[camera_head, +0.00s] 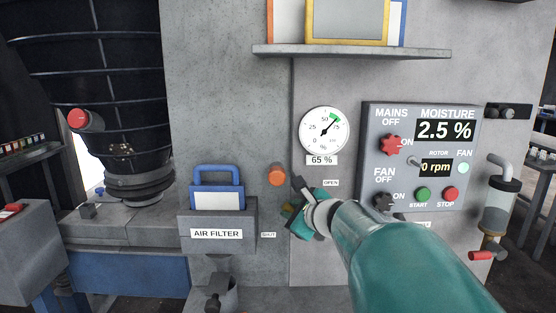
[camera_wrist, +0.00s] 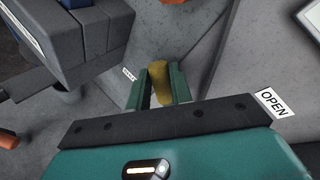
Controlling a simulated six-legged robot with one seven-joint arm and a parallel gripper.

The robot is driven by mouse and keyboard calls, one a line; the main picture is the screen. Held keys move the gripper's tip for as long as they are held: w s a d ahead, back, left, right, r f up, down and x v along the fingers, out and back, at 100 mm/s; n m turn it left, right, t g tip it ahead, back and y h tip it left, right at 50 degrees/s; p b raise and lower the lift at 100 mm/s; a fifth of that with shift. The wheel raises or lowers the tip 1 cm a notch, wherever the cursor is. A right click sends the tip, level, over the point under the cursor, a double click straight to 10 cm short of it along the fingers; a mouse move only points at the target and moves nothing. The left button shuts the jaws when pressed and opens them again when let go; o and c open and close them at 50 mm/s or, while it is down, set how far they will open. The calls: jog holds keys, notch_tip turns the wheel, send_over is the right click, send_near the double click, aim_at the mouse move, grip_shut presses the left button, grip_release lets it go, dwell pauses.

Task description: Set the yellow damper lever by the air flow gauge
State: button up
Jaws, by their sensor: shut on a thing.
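The yellow damper lever (camera_wrist: 158,83) is between the two green fingers of my gripper (camera_wrist: 158,90) in the wrist view, and the fingers are shut on it. In the head view my gripper (camera_head: 299,222) is at the wall below the gauge, and my arm and wrist hide most of the lever. The air flow gauge (camera_head: 326,131) is a round white dial with a green band near 75. Its needle points up and right towards that band, and the readout (camera_head: 321,160) below shows 65 %. The OPEN label (camera_head: 331,183) is right of the gripper; the SHUT label (camera_head: 268,235) is lower left.
An orange knob (camera_head: 277,176) is on the wall just above the gripper. The air filter box (camera_head: 217,226) with its blue handle juts out at left. The control panel (camera_head: 370,165) is close on the right, showing 2.5 % moisture. A shelf (camera_head: 350,52) is above.

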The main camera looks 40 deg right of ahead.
dwell(0.8)
jog(key=o, duration=0.6)
jog(key=shift+s+a, duration=0.55)
jog(key=shift+s, duration=0.3)
jog(key=shift+s+a, duration=0.6)
jog(key=shift+s, duration=0.2)
jog(key=shift+s+a, duration=0.55)
jog(key=shift+s, duration=0.3)
jog(key=shift+o, duration=1.4)
jog(key=v, duration=0.6)
